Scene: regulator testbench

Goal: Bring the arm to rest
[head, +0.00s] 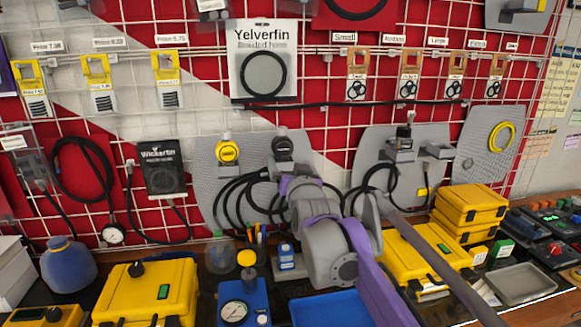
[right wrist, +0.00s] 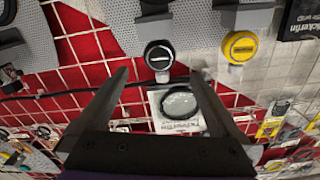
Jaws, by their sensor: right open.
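My right arm reaches up from the bottom right of the head view. Its gripper (head: 290,184) is in front of the grey panel, just below a black round knob (head: 283,149); its own wrist partly hides it there. In the right wrist view the gripper (right wrist: 160,74) is open, with nothing between its two fingers. The black knob (right wrist: 158,56) shows beyond and between the fingertips, apart from them as far as I can tell. A yellow knob (head: 228,151) is beside it on the panel. My left gripper is not in view.
A grey panel (head: 212,190) with dark hoses hangs on the wire grid wall. Below are yellow cases (head: 145,290), a blue box with a gauge (head: 245,303), a blue tray (head: 330,308) and a grey tray (head: 521,283). The bench is crowded.

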